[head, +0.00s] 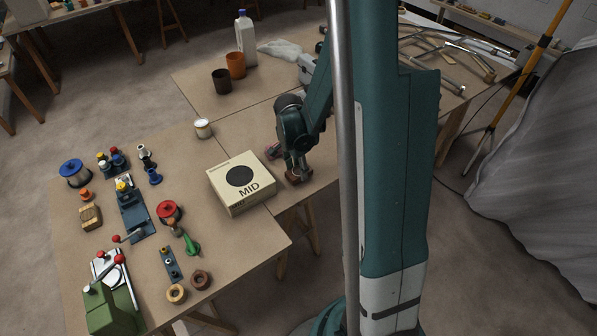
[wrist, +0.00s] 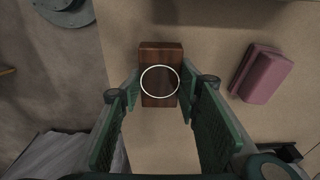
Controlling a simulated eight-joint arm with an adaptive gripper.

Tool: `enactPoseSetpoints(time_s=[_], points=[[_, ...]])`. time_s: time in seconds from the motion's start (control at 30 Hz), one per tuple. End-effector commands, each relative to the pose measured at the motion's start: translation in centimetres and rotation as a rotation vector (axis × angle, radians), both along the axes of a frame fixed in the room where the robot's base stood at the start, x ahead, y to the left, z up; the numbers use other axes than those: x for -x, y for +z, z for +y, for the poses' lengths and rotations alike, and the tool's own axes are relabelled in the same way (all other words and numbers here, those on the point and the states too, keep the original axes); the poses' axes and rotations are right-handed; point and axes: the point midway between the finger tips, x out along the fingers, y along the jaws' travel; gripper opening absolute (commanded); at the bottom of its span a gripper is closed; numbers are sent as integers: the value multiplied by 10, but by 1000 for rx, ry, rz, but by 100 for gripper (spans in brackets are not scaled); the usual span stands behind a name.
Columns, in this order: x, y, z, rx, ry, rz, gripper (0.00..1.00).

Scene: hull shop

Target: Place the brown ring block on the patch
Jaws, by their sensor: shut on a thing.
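The brown ring block (wrist: 160,57) is a reddish-brown wooden brick with a white ring drawn on its top face. My gripper (wrist: 159,88) has its green fingers on either side of it in the wrist view, shut on it. In the head view my gripper (head: 297,168) points down near the table's front edge, with the brown block (head: 300,179) at its tips. I cannot tell whether the block touches the table. A dark round patch (head: 240,176) lies on top of a cream box (head: 256,199) marked MID, left of my gripper.
A pink block (wrist: 263,74) lies right of the held block in the wrist view. A white tin (head: 203,128), an orange cup (head: 236,65) and a dark cup (head: 222,81) stand farther back. Several tools and parts crowd the table's left side.

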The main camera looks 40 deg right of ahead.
Motion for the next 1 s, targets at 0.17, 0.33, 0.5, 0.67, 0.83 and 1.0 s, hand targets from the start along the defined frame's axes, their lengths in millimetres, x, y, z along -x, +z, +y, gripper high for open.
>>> enactPoseSetpoints(time_s=[0.17,0.33,0.5,0.67,0.83,1.0], points=[[0,-10,0,0,0,0,20],[0,-10,0,0,0,0,20],[0,-11,0,0,0,0,20],[0,-14,0,0,0,0,36],[0,-13,0,0,0,0,48],[0,-13,0,0,0,0,48]])
